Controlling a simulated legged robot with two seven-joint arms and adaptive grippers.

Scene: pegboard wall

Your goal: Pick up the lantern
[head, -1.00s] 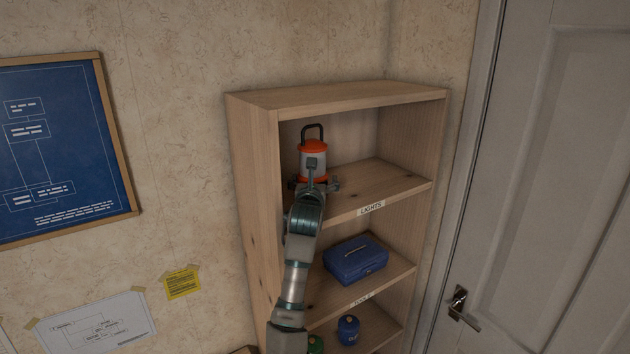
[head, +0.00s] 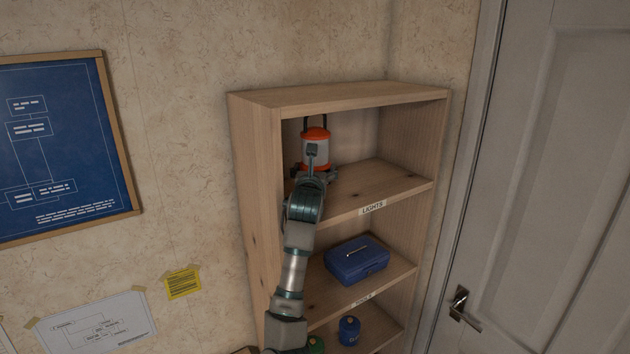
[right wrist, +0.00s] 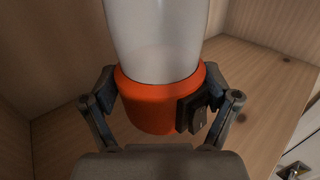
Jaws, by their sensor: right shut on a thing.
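The lantern (head: 316,151) has an orange cap, a pale body and a black loop handle. It stands upright in the top compartment, labelled LIGHTS, near its left side. My right gripper (head: 314,174) is shut on the lantern low down. In the right wrist view the fingers sit on both sides of the lantern's orange base (right wrist: 150,104), which has a black block on it. My left gripper is not in view.
The wooden shelf unit (head: 257,160) has a side wall close left of my arm and a top board just above the lantern. A blue toolbox (head: 357,262) and a blue canister (head: 349,331) sit below. The LIGHTS shelf is clear to the right. A door (head: 560,180) stands at right.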

